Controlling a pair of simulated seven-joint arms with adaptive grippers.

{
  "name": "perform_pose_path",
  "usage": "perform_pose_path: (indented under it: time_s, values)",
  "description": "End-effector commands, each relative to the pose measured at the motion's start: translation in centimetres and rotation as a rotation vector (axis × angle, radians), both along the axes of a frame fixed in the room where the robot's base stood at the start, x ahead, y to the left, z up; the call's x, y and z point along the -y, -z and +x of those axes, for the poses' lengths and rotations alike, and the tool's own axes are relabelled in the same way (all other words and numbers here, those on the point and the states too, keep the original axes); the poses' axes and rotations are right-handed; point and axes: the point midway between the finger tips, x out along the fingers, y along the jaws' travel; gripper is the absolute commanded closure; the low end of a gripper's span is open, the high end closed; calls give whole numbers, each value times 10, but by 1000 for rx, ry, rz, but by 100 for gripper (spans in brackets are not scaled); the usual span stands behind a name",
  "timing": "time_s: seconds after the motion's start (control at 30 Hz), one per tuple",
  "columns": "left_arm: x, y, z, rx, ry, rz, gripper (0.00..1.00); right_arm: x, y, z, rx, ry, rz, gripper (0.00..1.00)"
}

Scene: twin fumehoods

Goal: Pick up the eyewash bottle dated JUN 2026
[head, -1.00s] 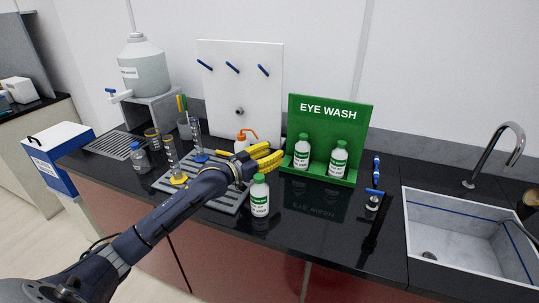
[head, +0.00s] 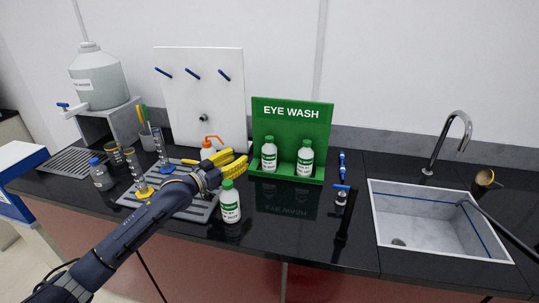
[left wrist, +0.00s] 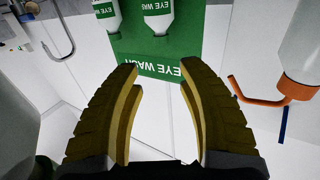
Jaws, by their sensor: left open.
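Two white eyewash bottles with green caps stand on the green EYE WASH stand (head: 292,130), a left one (head: 269,156) and a right one (head: 305,158). A third such bottle (head: 230,203) stands on the black counter in front. The date print is too small to read. My left gripper (head: 240,158) is open and empty, above and behind the counter bottle and left of the stand. In the left wrist view its yellow fingers (left wrist: 158,70) are apart, with the stand (left wrist: 205,30) and two bottles, (left wrist: 107,14) and (left wrist: 158,14), beyond, upside down. My right gripper is not visible.
An orange-nozzled wash bottle (head: 208,151) stands close behind my left gripper. Cylinders and a grey tray (head: 130,201) lie to the left. A blue-handled tap (head: 341,193) and a sink (head: 390,215) are to the right. The counter before the stand is clear.

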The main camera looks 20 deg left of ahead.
Motion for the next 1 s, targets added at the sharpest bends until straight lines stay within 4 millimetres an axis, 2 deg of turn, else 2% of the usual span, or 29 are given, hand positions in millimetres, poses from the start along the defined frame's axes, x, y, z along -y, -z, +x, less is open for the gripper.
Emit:
perform_pose_path:
  time_s: [0.27, 0.3, 0.4, 0.6, 0.7, 0.77, 0.87, 0.97, 1.0]
  values:
    - [0, 0, 0, 0, 0, 0, 60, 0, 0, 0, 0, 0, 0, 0]
    - [0, 0, 0, 0, 0, 0, 52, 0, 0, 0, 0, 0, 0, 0]
    - [0, 0, 0, 0, 0, 0, 43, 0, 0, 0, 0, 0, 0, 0]
    - [0, 0, 0, 1, -1, 0, 43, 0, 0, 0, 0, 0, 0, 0]
    - [-7, -7, 1, 13, -13, -15, 43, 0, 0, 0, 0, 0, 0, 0]
    - [-18, -16, 2, 33, -32, -37, 43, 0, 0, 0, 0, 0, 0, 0]
    - [-50, -42, 4, 86, -79, -100, 43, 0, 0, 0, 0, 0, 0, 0]
    - [-107, -71, 4, 135, -143, -184, 43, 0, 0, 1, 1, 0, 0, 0]
    - [-134, -79, 4, 138, -169, -213, 43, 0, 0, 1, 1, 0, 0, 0]
